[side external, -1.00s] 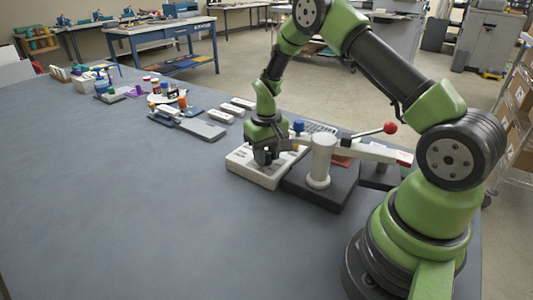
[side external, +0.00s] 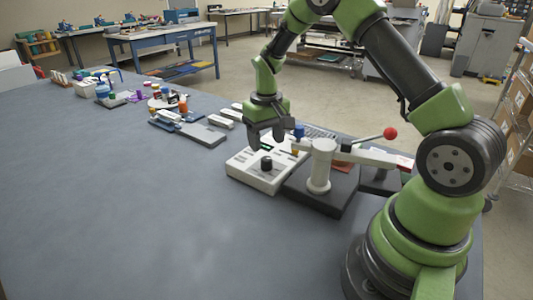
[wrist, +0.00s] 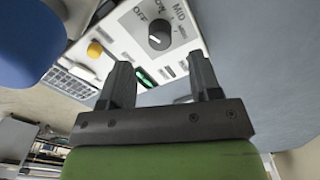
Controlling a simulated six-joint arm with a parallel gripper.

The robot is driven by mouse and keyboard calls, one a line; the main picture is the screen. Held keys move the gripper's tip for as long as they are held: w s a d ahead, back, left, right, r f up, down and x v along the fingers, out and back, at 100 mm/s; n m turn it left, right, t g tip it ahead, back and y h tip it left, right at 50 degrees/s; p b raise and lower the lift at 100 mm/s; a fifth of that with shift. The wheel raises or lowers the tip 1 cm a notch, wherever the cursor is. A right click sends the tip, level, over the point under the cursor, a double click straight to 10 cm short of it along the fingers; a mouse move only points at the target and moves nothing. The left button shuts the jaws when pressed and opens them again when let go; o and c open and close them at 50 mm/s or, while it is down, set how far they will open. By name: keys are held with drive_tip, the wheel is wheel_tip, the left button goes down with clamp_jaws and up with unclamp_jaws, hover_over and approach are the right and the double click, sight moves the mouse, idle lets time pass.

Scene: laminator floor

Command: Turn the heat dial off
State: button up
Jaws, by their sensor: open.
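The heat dial is a round black knob (side external: 266,163) on a white control box (side external: 245,172). In the wrist view the knob (wrist: 160,35) sits among printed labels, with OFF at its left and MID above right. A pale mark shows on the knob's left part, toward the OFF side, but its exact setting is too small to tell. My gripper (side external: 269,145) is open and empty, above and just behind the knob. In the wrist view its two fingertips (wrist: 159,66) are spread, apart from the knob. A green-lit switch (wrist: 146,78) shows between the fingers.
A grey post (side external: 320,165) with a red-ended lever (side external: 390,133) stands on a dark base right of the box. A blue knob (side external: 299,130) and a yellow button (wrist: 95,49) are close by. The bench (side external: 130,215) is clear at the front left.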

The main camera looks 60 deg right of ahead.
drive_tip(key=shift+r, duration=2)
drive_tip(key=shift+r, duration=0.1)
wheel_tip(320, 180, up, 6)
drive_tip(key=t, duration=0.1)
hover_over(266, 158)
drive_tip(key=s+a, duration=0.2)
drive_tip(key=a, duration=0.1)
drive_tip(key=s+a+r+t, duration=0.3)
drive_tip(key=s+a+r, duration=0.2)
drive_tip(key=r, duration=0.3)
drive_tip(key=s+a+r+t+y, duration=0.1)
drive_tip(key=s+a, duration=0.1)
drive_tip(key=s, duration=0.4)
drive_tip(key=s+a+r+t+y, duration=0.1)
drive_tip(key=s+a+t, duration=0.1)
drive_tip(key=s, duration=0.5)
drive_tip(key=shift+s+a+r, duration=0.15)
drive_tip(key=shift+a+r, duration=0.15)
drive_tip(key=shift+a, duration=0.4)
